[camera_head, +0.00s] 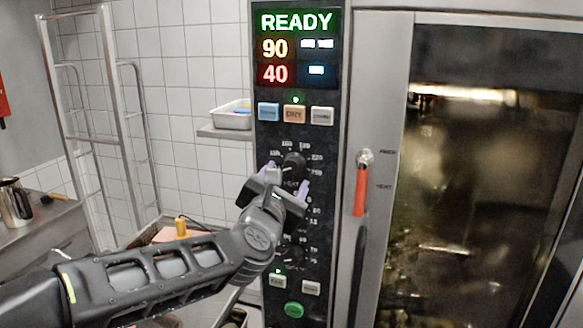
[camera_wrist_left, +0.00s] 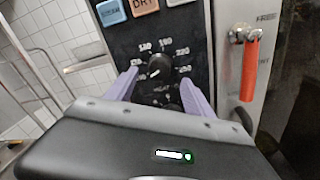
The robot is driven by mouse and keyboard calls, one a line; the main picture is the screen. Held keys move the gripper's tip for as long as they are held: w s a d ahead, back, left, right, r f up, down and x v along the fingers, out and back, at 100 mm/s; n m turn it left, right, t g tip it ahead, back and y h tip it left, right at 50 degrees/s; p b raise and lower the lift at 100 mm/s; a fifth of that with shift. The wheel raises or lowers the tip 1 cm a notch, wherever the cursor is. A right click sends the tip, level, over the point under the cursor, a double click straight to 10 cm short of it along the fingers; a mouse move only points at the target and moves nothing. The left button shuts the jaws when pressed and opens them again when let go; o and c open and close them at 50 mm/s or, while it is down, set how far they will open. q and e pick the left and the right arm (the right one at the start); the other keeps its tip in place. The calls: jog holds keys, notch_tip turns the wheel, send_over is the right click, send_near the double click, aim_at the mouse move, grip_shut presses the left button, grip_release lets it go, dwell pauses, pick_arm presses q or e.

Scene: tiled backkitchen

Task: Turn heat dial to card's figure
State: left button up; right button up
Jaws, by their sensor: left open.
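The black heat dial (camera_head: 293,163) sits on the dark oven panel with figures around it; it also shows in the left wrist view (camera_wrist_left: 160,66). A pale mark on its face points to the lower left in the wrist view. Some figures, such as 220, can be made out, others are blurred. My left gripper (camera_head: 286,180) is open in front of the dial. In the wrist view its lavender fingers (camera_wrist_left: 159,78) stand either side of the dial's lower part; I cannot tell whether they touch it. I cannot make out the card. My right gripper is not in view.
The display (camera_head: 296,49) reads READY, 90 and 40. Buttons (camera_head: 295,114) lie above the dial; a lower dial (camera_head: 292,255) and green button (camera_head: 293,310) lie below. The red-handled oven door lever (camera_head: 361,185) is close on the right. A rack (camera_head: 104,120) stands left.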

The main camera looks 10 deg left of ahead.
aim_at(292, 167)
pick_arm(q)
jog(key=w+p, duration=0.1)
jog(key=w, duration=0.4)
jog(key=shift+w+p, duration=0.15)
jog(key=shift+p, duration=0.15)
jog(key=shift+w+a, duration=0.1)
jog(key=shift+w, duration=0.4)
jog(key=c, duration=1.3)
